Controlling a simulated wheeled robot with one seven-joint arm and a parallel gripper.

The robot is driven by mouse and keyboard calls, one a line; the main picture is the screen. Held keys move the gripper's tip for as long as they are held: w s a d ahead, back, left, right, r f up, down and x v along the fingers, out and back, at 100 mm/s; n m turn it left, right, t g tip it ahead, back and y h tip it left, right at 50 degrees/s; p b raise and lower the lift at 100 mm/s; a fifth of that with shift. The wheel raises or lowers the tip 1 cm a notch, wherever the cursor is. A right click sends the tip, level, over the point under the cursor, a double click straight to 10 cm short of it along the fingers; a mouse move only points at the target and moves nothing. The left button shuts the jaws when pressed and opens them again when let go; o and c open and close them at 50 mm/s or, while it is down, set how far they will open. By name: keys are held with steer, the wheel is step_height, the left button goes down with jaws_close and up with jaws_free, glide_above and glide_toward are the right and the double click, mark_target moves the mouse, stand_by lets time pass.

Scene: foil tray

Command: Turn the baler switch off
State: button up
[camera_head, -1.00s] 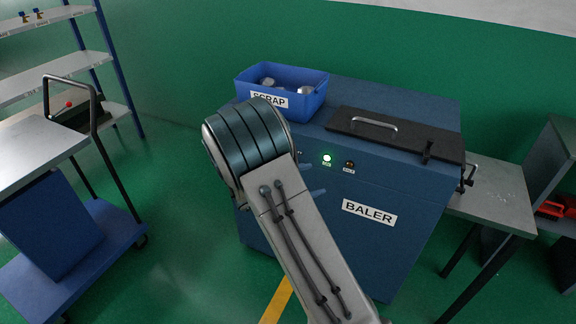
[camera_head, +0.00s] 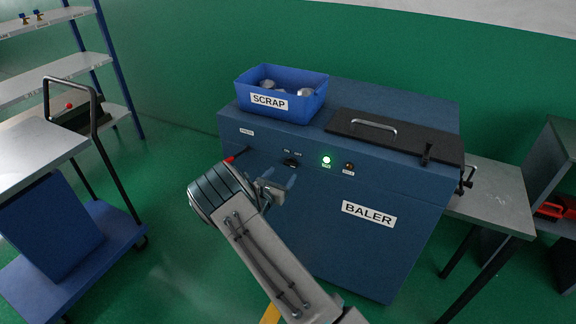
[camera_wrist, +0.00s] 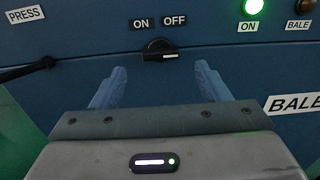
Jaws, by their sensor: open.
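The baler (camera_head: 330,230) is a dark blue cabinet. Its switch is a black rotary knob (camera_head: 291,164) on the front panel, also in the wrist view (camera_wrist: 159,49), under the ON label at left and the OFF label at right. A white mark shows on the knob's lower right; I cannot tell surely which label it selects. A green ON lamp (camera_head: 326,160) is lit to the right. My gripper (camera_head: 280,184) is open and empty, just in front of and below the knob. In the wrist view its two fingers (camera_wrist: 160,68) straddle the knob's column, apart from it.
A blue SCRAP bin (camera_head: 312,103) with metal pieces and a black hatch lid (camera_head: 360,132) are on top of the baler. A dark BALE button (camera_head: 349,167) is right of the lamp. A red-tipped lever (camera_head: 235,156) is at left near the PRESS label. A cart (camera_head: 60,130) stands left.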

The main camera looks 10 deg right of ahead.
mark_target(289, 165)
steer(key=x, duration=0.6)
steer(key=shift+w+d+p, duration=0.1)
steer(key=shift+p, duration=0.2)
steer(key=c, duration=1)
